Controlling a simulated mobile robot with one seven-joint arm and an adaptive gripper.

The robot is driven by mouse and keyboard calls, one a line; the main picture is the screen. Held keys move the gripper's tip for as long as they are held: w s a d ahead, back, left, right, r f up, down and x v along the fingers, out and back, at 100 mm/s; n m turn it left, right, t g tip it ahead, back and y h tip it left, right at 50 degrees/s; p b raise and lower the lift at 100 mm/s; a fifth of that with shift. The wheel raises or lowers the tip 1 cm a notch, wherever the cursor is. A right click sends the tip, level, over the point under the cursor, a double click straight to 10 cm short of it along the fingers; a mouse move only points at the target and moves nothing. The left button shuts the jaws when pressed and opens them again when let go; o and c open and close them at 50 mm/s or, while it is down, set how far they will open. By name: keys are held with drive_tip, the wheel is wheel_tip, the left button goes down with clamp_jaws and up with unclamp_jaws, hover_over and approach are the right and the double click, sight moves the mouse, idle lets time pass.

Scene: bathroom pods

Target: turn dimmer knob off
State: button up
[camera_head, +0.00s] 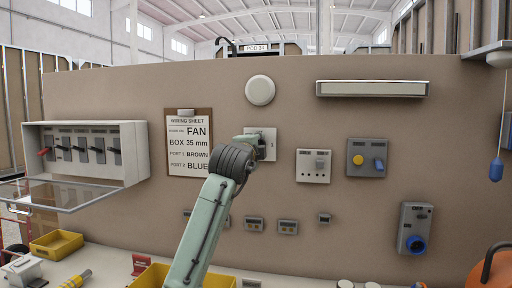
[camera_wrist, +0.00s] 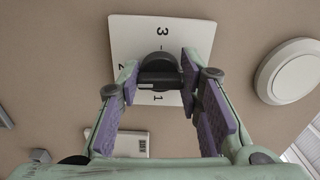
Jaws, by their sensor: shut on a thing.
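The dimmer knob (camera_wrist: 157,68) is dark and round, on a white wall plate (camera_wrist: 125,40) marked with the numbers 1, 2 and 3. In the head view the same plate (camera_head: 270,134) is on the brown wall, right of the wiring sheet, and my arm's end partly covers it. My gripper (camera_wrist: 160,82) faces the plate, with its purple-padded fingers on both sides of the knob, and is shut on it. In the head view my gripper (camera_head: 256,147) is at the plate, and its fingertips are hard to make out. The knob's exact setting is not clear.
A wiring sheet (camera_head: 189,145) hangs left of the plate, and a round white disc (camera_head: 260,90) is above. A white socket panel (camera_head: 313,166) and a yellow-knob switch box (camera_head: 367,158) are to the right. A breaker box (camera_head: 88,150) with its clear cover open sticks out at left.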

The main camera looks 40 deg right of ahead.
drive_tip(key=shift+s+d+f+n, duration=0.1)
drive_tip(key=shift+n, duration=5.75)
drive_tip(key=shift+s+d+r+n, duration=0.1)
drive_tip(key=shift+n, duration=5.7)
drive_tip(key=shift+s+d+f+n, duration=0.1)
drive_tip(key=shift+n, duration=5.75)
drive_tip(key=o, duration=1.2)
drive_tip(key=shift+c, duration=0.2)
